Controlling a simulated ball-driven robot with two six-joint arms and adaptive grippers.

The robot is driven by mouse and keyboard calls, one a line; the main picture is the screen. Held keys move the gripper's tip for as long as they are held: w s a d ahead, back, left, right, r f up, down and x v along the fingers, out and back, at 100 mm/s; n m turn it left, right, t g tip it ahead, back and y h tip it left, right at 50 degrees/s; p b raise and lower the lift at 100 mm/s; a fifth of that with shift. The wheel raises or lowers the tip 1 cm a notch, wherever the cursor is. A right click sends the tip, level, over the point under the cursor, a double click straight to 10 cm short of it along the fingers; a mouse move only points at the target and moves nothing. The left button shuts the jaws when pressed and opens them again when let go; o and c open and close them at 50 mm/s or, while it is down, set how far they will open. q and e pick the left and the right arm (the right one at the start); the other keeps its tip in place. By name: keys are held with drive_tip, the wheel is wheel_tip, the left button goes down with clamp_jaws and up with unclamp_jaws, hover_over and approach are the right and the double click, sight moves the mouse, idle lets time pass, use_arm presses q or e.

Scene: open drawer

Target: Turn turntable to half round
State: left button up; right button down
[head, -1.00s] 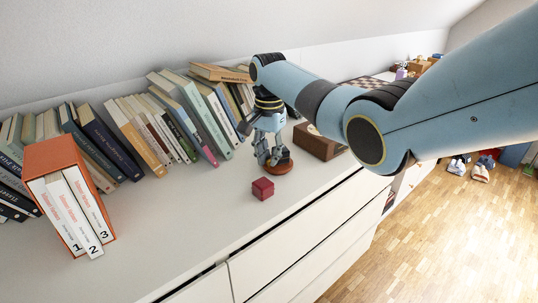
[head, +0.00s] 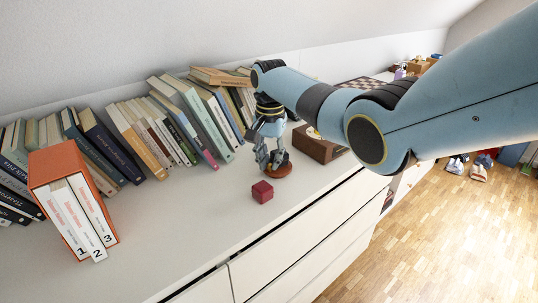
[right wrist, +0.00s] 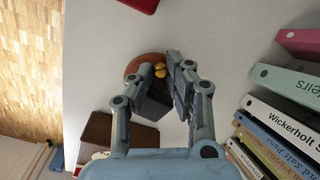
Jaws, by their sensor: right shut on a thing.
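The turntable is a small round reddish-brown disc (head: 284,172) on the white cabinet top, and it also shows in the right wrist view (right wrist: 134,64). A gold knob (right wrist: 160,70) stands on it. My right gripper (head: 270,163) points down over the disc. In the right wrist view its fingers (right wrist: 163,82) are close about the gold knob, shut on it. The fingers hide much of the disc, so its turn angle cannot be told. My left gripper is not in view.
A red cube (head: 262,192) lies just in front of the disc. A brown wooden box (head: 318,147) stands to its right. A row of books (head: 160,130) leans behind, and an orange book case (head: 60,165) stands at left. The top's front left is clear.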

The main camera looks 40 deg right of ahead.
sight(285, 171)
drive_tip(key=shift+s+d+r+n+p, duration=0.15)
drive_tip(key=shift+s+n+p, duration=0.1)
drive_tip(key=shift+n+p, duration=0.65)
drive_tip(key=shift+s+d+n+p, duration=0.1)
drive_tip(key=shift+s+n+p, duration=0.15)
drive_tip(key=shift+n+p, duration=0.65)
drive_tip(key=shift+s+d+n+p, duration=0.2)
drive_tip(key=shift+n+p, duration=0.25)
drive_tip(key=shift+n, duration=0.55)
drive_tip(key=shift+s+d+n+p, duration=0.2)
drive_tip(key=shift+n+p, duration=0.25)
drive_tip(key=shift+n, duration=0.55)
drive_tip(key=shift+s+d+n+p, duration=0.1)
drive_tip(key=shift+d+n+p, duration=0.15)
drive_tip(key=shift+n, duration=0.6)
drive_tip(key=shift+s+d+n+p, duration=0.1)
drive_tip(key=shift+d+n+p, duration=0.1)
drive_tip(key=shift+n, duration=0.65)
drive_tip(key=shift+d+n, duration=0.35)
drive_tip(key=shift+n, duration=0.95)
drive_tip(key=shift+d+n, duration=0.15)
drive_tip(key=shift+n, duration=0.35)
drive_tip(key=c, duration=1.3)
unclamp_jaws()
